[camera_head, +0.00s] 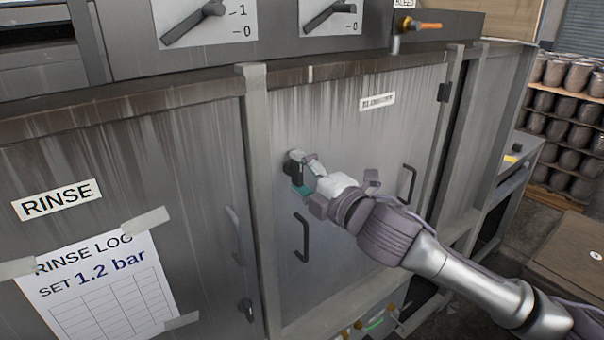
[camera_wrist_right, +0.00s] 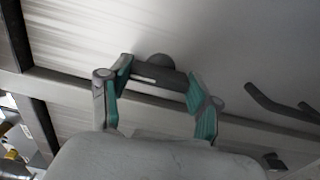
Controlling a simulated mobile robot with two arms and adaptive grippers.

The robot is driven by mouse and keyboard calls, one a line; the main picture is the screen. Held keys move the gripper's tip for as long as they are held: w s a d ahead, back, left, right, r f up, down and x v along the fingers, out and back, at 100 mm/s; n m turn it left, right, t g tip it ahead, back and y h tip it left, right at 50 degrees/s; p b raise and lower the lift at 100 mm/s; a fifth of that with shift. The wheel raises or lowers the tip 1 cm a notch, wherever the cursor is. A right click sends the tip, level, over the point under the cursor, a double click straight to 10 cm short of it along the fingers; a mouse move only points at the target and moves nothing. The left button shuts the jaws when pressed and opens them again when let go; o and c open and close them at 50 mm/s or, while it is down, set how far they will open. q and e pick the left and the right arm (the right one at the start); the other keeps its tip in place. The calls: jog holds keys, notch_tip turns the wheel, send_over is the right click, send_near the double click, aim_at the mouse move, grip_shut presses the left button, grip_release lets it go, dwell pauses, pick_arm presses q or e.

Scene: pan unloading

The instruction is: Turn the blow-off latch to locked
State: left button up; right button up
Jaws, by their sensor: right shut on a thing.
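The blow-off latch (camera_head: 292,169) is a dark knob on the grey door (camera_head: 350,140) with a small, hard-to-read label. My right gripper (camera_head: 304,176) is at the latch, its arm coming in from the lower right. In the wrist view, the latch (camera_wrist_right: 160,64) shows as a dark bar with a rounded hub, lying across between the teal pads of my right gripper (camera_wrist_right: 158,76). The fingers are closed onto the bar's two ends. Fingers and wrist partly hide the latch in the head view, so its exact angle is hard to tell. My left gripper is out of view.
A dark pull handle (camera_head: 302,238) sits below the latch and another (camera_head: 407,184) to its right. The left door carries a RINSE label (camera_head: 56,200) and a taped rinse log (camera_head: 98,288). Dials (camera_head: 200,22) are above. Shelves of jars (camera_head: 565,105) stand at the right.

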jog(key=o, duration=1.1)
jog(key=shift+o, duration=0.2)
jog(key=v, duration=1.2)
